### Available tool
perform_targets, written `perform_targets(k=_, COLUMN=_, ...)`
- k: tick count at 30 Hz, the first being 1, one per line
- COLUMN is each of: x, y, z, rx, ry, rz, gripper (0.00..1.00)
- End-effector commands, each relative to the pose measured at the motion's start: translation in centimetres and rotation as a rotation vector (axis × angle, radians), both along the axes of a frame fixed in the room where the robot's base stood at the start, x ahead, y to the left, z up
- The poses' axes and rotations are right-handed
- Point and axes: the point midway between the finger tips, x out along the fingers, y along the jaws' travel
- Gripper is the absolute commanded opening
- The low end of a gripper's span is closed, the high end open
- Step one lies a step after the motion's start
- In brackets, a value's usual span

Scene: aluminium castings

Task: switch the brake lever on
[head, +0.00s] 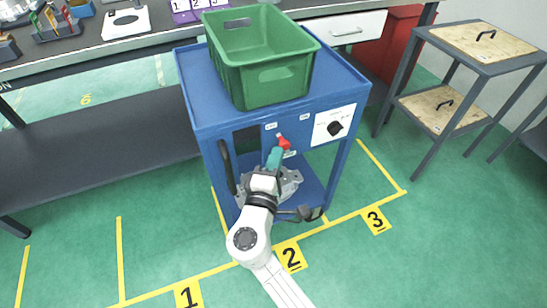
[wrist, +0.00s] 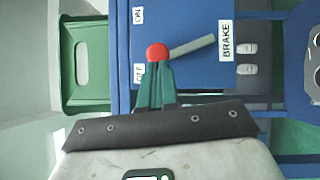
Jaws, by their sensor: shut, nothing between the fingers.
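The brake lever is a short grey bar (wrist: 195,46) with a red ball knob (wrist: 157,52) on the cart's blue front panel. In the head view the red knob (head: 284,142) shows just past my gripper (head: 273,158). In the wrist view the ON label (wrist: 138,15) is above the knob and the OFF label (wrist: 139,73) below it. The knob lies between them, nearer OFF. The BRAKE label (wrist: 226,39) is beside the bar's other end. My gripper (wrist: 156,70) is shut and empty, its teal fingertips right at the knob's OFF side. I cannot tell whether they touch.
A green crate (head: 243,60) stands on the blue cart (head: 200,100). A black rotary knob (head: 335,128) on a white plate is to the lever's right. A grey casting (head: 290,185) lies on the cart's lower shelf. A black handle (head: 226,165) is at the left.

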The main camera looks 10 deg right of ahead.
Motion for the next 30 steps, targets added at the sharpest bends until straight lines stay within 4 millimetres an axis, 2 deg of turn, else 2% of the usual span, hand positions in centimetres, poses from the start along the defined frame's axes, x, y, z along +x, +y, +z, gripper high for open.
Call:
perform_targets(k=6, x=0.3, y=-1.3, z=1.6, rx=0.168, ry=0.047, rz=-0.001, gripper=0.0)
perform_targets(k=13, x=0.8, y=-3.0, z=2.5, rx=0.377, ry=0.107, rz=-0.002, gripper=0.0)
perform_targets(k=24, x=1.5, y=-5.4, z=2.7, rx=0.65, ry=0.185, rz=-0.002, gripper=0.0)
perform_targets(k=30, x=1.7, y=-6.1, z=2.4, rx=0.668, ry=0.192, rz=-0.001, gripper=0.0)
